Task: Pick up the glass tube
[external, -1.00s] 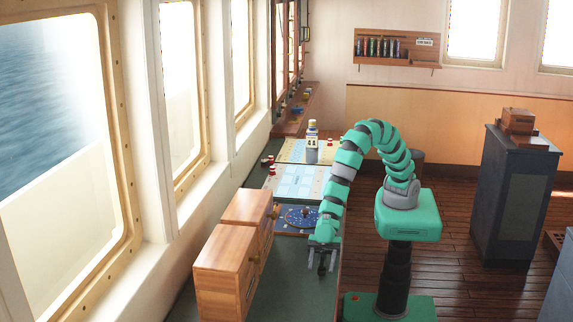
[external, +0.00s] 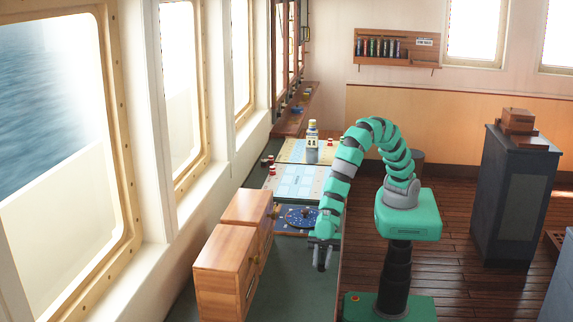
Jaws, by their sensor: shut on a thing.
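My gripper (external: 321,265) points down above the green counter top (external: 298,290), to the right of the wooden cabinet. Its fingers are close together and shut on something. The held thing is too small and dark here to make out; I cannot tell from this view that it is the glass tube. No separate glass tube shows clearly on the counter.
Wooden cabinets (external: 225,275) stand left of my gripper. A wall rack (external: 396,48) holds several tubes. A dark pedestal (external: 510,195) stands at right.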

